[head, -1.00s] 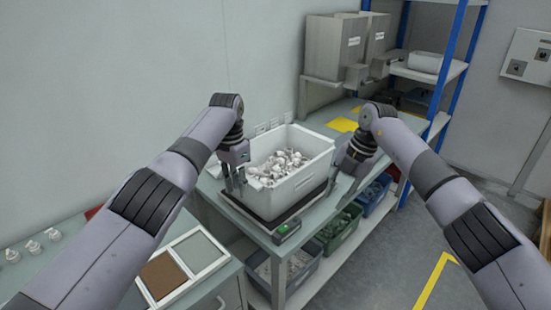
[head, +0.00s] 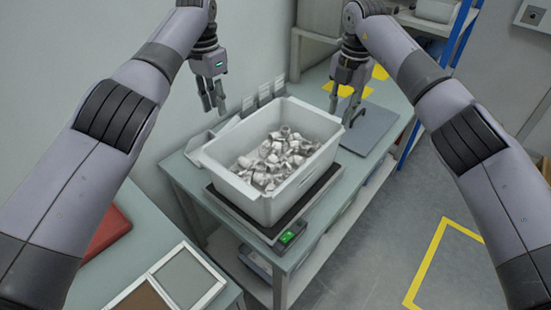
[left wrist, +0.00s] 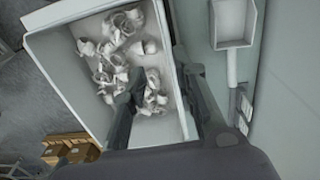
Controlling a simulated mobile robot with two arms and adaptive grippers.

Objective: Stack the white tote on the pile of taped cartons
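The white tote (head: 219,184) stands upright on a black scale on the bench, loaded with many pale caps (head: 275,160). My left gripper (head: 214,108) is open and empty, raised above the tote's back left side. In the left wrist view its fingers (left wrist: 162,95) are spread, one over the tote's interior and one past its rim. My right gripper (head: 342,112) is open at the tote's far right corner; whether it touches the rim I cannot tell. Brown cartons (left wrist: 70,148) show small at the lower left of the wrist view; their tape is not clear.
The scale's display (head: 287,238) glows green at the bench front. A grey plate (head: 372,128) lies right of the tote. A grey scoop-like tray (left wrist: 234,22) is beside the tote. A table with framed panels (head: 188,275) is front left. Floor with yellow tape (head: 425,270) is clear at right.

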